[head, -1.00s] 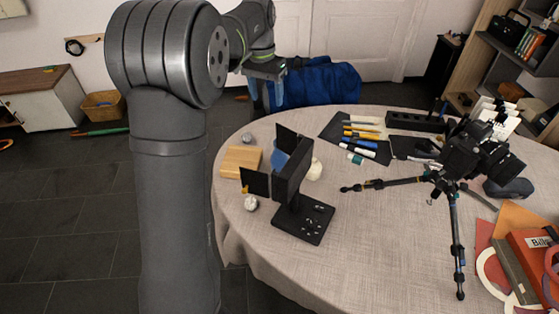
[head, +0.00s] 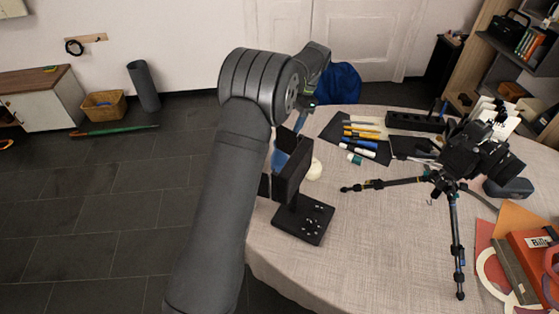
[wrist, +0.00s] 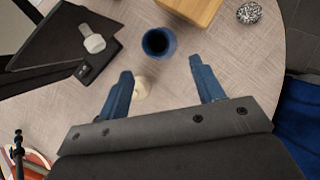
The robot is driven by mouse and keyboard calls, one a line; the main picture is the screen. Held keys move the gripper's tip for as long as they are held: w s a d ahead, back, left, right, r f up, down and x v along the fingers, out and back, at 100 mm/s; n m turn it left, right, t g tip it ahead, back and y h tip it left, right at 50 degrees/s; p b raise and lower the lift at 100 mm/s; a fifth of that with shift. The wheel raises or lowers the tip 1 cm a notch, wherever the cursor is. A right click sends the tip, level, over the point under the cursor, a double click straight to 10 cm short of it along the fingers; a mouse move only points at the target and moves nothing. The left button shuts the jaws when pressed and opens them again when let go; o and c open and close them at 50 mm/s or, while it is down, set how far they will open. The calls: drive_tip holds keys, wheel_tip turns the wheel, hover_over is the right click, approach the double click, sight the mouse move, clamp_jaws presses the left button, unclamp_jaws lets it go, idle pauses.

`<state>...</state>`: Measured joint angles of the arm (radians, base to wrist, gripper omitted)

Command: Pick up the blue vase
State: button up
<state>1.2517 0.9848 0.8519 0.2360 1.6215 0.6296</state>
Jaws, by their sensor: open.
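The blue vase (wrist: 158,42) stands upright on the table in the wrist view, its round dark opening facing the camera. In the head view the blue vase (head: 279,160) is partly hidden behind a black panelled stand (head: 292,172). My gripper (wrist: 164,85) is open and empty, with blue fingers spread wider than the vase. The vase lies beyond the fingertips in the wrist view, apart from them. In the head view a blue finger of my gripper (head: 300,122) shows above and behind the vase.
A cream rounded object (wrist: 141,88) stands near the left finger. A wooden block (wrist: 188,8) and a speckled ball (wrist: 249,12) lie beyond the vase. The black stand is close by at left. A tripod (head: 455,215) and pens (head: 362,134) are farther right.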

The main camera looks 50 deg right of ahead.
approach(279, 158)
drive_tip(key=shift+w+d+f, duration=0.15)
drive_tip(key=shift+w+f, duration=0.7)
drive_tip(key=shift+w, duration=0.1)
drive_tip(key=shift+a+x, duration=0.25)
drive_tip(key=shift+x, duration=1.1)
drive_tip(key=shift+a+x, duration=0.2)
drive_tip(key=shift+x, duration=1.1)
drive_tip(key=shift+r, duration=0.2)
clamp_jaws()
